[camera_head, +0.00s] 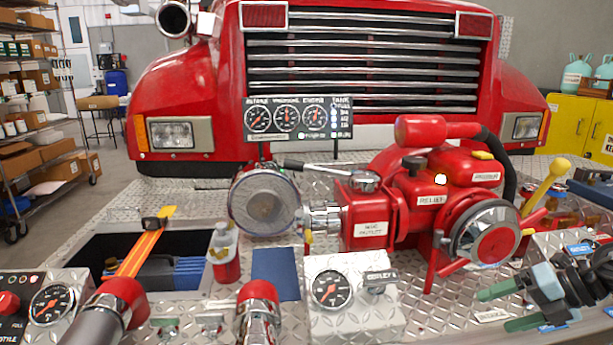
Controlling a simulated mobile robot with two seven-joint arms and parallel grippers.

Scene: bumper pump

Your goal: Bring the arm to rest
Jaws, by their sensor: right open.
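My right gripper (494,310) comes in from the lower right, with two teal fingers apart and nothing visible between them. It is over the diamond-plate deck (440,310), near the front right, and points left. The red pump (415,205) stands to its upper left, with a round chrome-rimmed cap (487,232) just above the gripper. The fingers look apart from the pump and the cap. My left gripper is not in view.
A gauge box (335,290) stands at the front middle. Chrome and red nozzles (258,315) rise at the front left. A yellow-handled lever (545,185) stands to the right. An open bin (185,260) is sunk into the deck's left. The red truck front (190,80) closes off the back.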

